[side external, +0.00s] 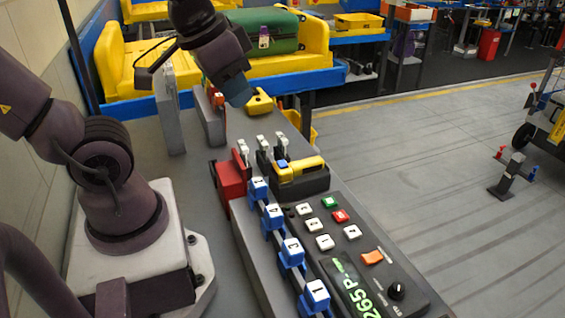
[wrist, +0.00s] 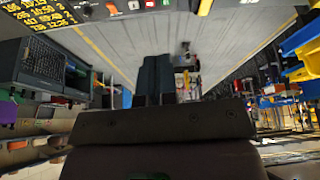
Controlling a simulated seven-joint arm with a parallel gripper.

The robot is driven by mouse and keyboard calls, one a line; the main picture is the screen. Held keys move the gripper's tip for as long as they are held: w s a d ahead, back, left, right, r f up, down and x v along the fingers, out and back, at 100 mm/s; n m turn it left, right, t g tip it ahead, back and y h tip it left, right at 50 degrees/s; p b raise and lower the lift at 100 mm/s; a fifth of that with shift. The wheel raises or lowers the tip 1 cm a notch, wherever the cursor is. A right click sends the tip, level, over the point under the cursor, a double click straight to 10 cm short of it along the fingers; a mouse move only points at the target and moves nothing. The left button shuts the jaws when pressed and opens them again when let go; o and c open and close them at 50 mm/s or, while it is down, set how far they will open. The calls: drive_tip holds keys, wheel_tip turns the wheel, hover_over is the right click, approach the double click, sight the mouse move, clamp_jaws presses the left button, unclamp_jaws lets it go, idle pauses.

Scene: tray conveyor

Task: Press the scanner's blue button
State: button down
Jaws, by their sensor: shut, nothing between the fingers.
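The yellow scanner (side external: 297,169) lies in a black holder on the grey counter in the side external view. Its small blue button (side external: 282,163) shows on the upper left part of the scanner. My gripper (wrist: 156,62) shows in the wrist view with its two dark fingers together and nothing between them. In the side external view the end of my arm is above and to the left of the scanner, clear of it, near the counter's far end. The fingertips are hard to make out there. The button cannot be made out in the wrist view.
A yellow handle-like object (side external: 259,104) lies on the counter beyond the scanner. A control panel (side external: 343,208) with several buttons is in front. A green suitcase (side external: 264,30) lies behind.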

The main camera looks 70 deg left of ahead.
wheel_tip(320, 180, down, 5)
drive_tip(key=w+a+n+g+h, duration=0.2)
drive_tip(key=a+n, duration=0.1)
drive_tip(key=n, duration=0.1)
drive_tip(key=n+t+h, duration=0.2)
drive_tip(key=n+t, duration=0.4)
drive_tip(key=n, duration=1.1)
hover_over(281, 164)
wheel_tip(281, 164, down, 8)
drive_tip(key=shift+f, duration=0.15)
drive_tip(key=shift+f, duration=4.4)
drive_tip(key=shift+f, duration=0.15)
drive_tip(key=shift+f, duration=0.25)
